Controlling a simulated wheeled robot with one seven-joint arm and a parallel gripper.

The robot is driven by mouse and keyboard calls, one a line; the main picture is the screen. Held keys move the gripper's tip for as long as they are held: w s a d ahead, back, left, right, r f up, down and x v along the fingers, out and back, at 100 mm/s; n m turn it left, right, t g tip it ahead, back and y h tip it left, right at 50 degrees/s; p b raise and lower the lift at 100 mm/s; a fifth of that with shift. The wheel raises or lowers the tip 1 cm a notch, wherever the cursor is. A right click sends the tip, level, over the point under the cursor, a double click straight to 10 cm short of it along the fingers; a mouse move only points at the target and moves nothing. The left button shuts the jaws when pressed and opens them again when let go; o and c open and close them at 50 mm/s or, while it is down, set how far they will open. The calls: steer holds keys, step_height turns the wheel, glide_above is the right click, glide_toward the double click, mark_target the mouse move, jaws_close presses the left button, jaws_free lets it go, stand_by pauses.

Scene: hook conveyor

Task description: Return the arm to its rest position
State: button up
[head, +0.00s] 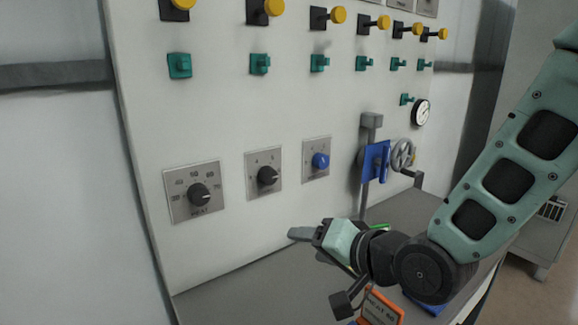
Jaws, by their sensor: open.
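My gripper (306,240) is at the lower middle of the head view, in front of the white panel and above the grey ledge. Its fingers point left and it is open, with nothing seen between the fingers. My green arm comes in from the right edge and runs down to the wrist. The gripper appears apart from the panel and its knobs. Part of the ledge behind the wrist is hidden.
The panel (225,120) carries a heat dial (199,194), a black knob (267,176), a blue knob (320,160), yellow knobs and green switches. A blue lever plate (375,162), handwheel (403,154) and gauge (421,113) stand right. An orange sign (382,307) is below my wrist.

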steer(key=s+d+n+g+h+p, duration=0.1)
steer(key=s+d+n+g+h, duration=0.1)
steer(key=s, duration=0.5)
steer(key=s+d+n+g+h+p, duration=0.1)
steer(key=s+d+n+g+h, duration=0.2)
steer(key=s, duration=0.4)
steer(key=s+d+r+n+g+h+p, duration=0.1)
steer(key=s+d+n+g+h, duration=0.1)
steer(key=s+n+g, duration=0.3)
steer(key=shift+s+d+n+h, duration=0.3)
steer(key=shift+s+d+h, duration=0.1)
steer(key=shift+s+d, duration=0.5)
steer(key=shift+r, duration=0.1)
